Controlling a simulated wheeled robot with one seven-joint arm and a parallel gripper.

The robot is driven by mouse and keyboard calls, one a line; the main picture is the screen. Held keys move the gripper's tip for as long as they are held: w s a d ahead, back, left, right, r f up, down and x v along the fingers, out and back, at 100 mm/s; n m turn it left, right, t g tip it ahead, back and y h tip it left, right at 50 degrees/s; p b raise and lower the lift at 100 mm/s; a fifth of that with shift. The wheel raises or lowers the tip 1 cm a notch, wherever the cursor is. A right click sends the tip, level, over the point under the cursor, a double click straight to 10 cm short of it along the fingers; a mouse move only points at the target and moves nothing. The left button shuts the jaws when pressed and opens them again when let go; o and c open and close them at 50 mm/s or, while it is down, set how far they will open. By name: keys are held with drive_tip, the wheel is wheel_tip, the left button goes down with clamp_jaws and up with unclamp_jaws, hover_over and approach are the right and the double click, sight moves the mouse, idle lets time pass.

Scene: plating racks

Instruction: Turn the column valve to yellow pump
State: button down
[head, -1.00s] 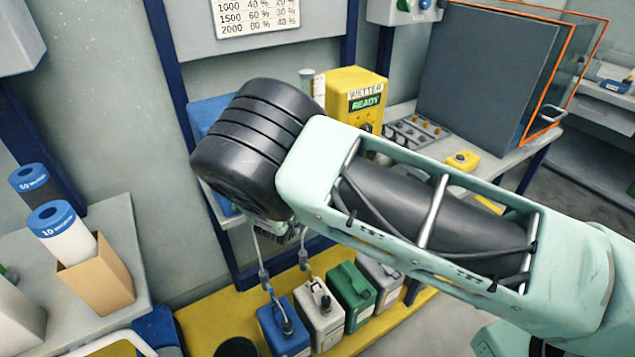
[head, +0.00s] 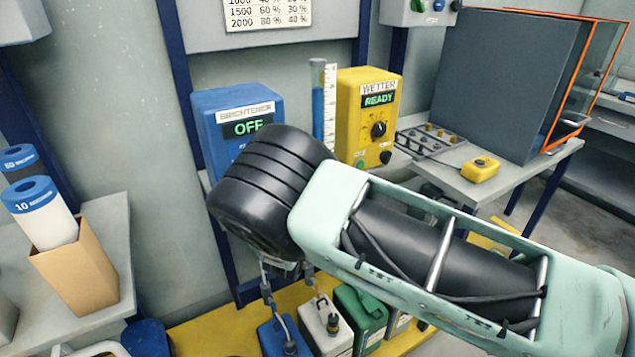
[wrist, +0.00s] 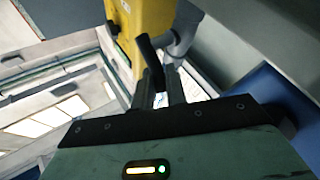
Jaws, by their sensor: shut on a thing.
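The yellow pump (head: 369,112), labelled WETTER with a READY display, hangs right of the blue pump (head: 225,108), labelled BRIGHTENER with an OFF display. A clear column (head: 318,105) with blue liquid stands between them beside a white scale. In the wrist view, my gripper (wrist: 161,92) is shut on a black valve handle (wrist: 149,54), which looks tilted. The yellow pump (wrist: 145,15) and a grey pipe (wrist: 182,42) are just beyond it. In the head view my wrist hides the gripper and valve.
Several canisters, including a white one (head: 326,325) and a green one (head: 361,315), stand below on a yellow platform (head: 210,335).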

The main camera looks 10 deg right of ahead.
idle(0.3)
drive_tip(key=c, duration=1.4)
unclamp_jaws()
drive_tip(key=shift+c, duration=0.2)
drive_tip(key=b+v, duration=0.2)
drive_tip(key=v, duration=1.5)
drive_tip(key=shift+f, duration=0.2)
drive_tip(key=shift+s+a, duration=0.1)
drive_tip(key=shift+s, duration=0.05)
